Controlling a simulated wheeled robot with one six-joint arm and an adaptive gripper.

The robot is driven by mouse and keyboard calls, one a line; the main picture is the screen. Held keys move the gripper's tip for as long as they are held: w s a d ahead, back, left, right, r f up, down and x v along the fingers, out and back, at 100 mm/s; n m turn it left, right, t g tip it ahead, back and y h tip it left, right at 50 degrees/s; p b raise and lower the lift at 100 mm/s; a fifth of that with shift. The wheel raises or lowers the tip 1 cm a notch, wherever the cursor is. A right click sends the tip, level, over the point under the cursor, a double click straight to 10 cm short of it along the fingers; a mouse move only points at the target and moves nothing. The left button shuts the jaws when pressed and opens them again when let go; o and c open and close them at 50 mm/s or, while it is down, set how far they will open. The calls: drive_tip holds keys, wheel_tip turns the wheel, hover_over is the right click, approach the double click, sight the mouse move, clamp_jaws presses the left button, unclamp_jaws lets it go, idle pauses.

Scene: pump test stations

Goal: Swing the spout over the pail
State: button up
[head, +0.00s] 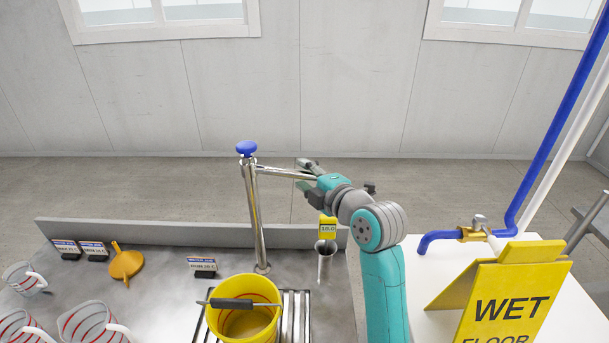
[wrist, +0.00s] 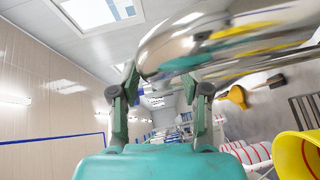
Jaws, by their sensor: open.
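The spout (head: 284,172) is a chrome tube reaching right from the top of an upright chrome post (head: 255,215) with a blue knob. It points to the back right, not over the pail. The yellow pail (head: 228,323) stands in front of the post on a slatted grate, with a dark-handled tool across its rim. My gripper (head: 305,172) is open at the spout's outer end. In the wrist view the chrome spout (wrist: 185,45) looms close beyond the open fingers (wrist: 163,90); I cannot tell whether they touch it. The pail (wrist: 285,155) shows at lower right there.
Striped jugs (head: 90,322), an orange funnel (head: 126,263) and small label cards (head: 202,268) occupy the steel counter's left. A metal cylinder with a yellow tag (head: 327,228) stands right of the post. A yellow wet-floor sign (head: 510,300) and blue pipe (head: 545,150) are at right.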

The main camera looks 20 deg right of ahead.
drive_tip(key=shift+w+a, duration=0.1)
drive_tip(key=shift+w, duration=0.15)
clamp_jaws()
